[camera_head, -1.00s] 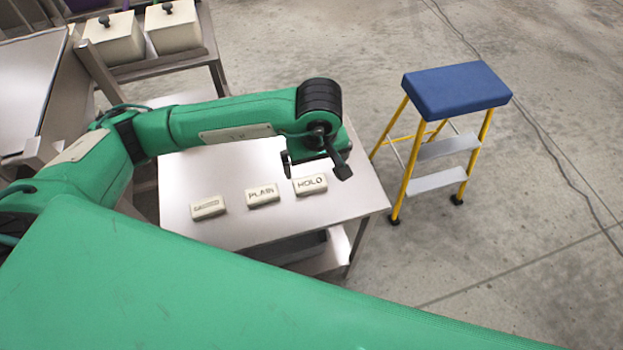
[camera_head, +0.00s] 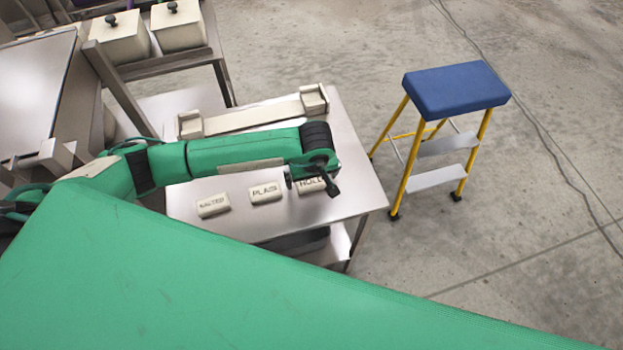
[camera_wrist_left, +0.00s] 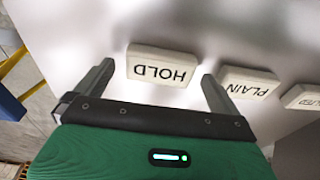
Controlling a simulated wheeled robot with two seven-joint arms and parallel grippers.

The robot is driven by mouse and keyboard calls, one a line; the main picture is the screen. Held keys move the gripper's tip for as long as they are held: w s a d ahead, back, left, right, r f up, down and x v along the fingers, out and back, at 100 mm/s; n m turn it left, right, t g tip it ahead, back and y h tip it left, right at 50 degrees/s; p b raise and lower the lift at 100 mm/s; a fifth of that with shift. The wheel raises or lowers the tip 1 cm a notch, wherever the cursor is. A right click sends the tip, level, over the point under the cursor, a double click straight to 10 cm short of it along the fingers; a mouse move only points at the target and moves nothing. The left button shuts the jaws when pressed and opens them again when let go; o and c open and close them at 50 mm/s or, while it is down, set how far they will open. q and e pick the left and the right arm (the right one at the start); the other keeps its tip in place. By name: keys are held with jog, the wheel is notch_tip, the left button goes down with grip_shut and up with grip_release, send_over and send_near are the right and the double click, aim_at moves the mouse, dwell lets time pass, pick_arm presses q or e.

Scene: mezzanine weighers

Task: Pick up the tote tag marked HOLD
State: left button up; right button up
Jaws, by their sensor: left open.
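The HOLD tag (camera_head: 312,184) is a cream block with dark letters, at the right end of a row of three on the metal table (camera_head: 345,140). My left gripper (camera_head: 311,191) is over it in the head view and hides part of it. In the left wrist view the HOLD tag (camera_wrist_left: 161,65) lies flat just beyond and between the fingertips of the open left gripper (camera_wrist_left: 157,75). The gripper holds nothing. The PLAIN tag (camera_head: 265,192) is next to it, and a third tag (camera_head: 213,205) lies further left. My right gripper is not in view.
A cream rack (camera_head: 252,117) with upright ends stands behind the tags, partly behind my arm. A blue-topped step stool (camera_head: 455,88) stands on the floor right of the table. Lidded cream bins (camera_head: 177,28) sit on a shelf at the back left.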

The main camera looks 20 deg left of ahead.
pick_arm(q)
jog(key=shift+f, duration=0.55)
jog(key=c, duration=1)
jog(key=shift+r, duration=0.15)
